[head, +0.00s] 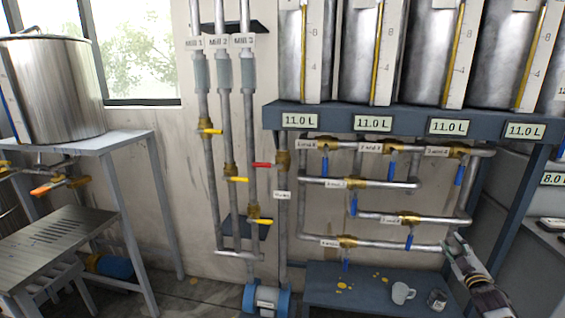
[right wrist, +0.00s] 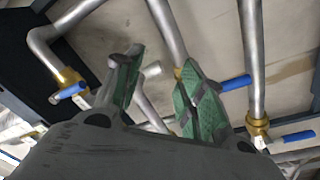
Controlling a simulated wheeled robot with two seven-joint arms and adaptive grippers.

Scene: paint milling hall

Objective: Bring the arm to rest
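My right gripper (head: 456,243) is at the lower right of the head view, in front of the right end of the lowest pipe run. In the right wrist view its two green-padded fingers (right wrist: 160,88) stand apart, with pipes seen behind the gap and nothing held between them. A blue valve lever (right wrist: 236,83) shows just beyond the right finger, which hides part of its valve; I cannot tell whether they touch. My left gripper is in neither view.
Pipes with brass valves and blue levers (head: 409,241) cover the wall beside the gripper. A low blue-grey bench (head: 320,288) below holds a white mug (head: 402,292) and a metal cup (head: 437,300). Tall tanks (head: 432,50) stand above. A steel vat (head: 58,90) is at left.

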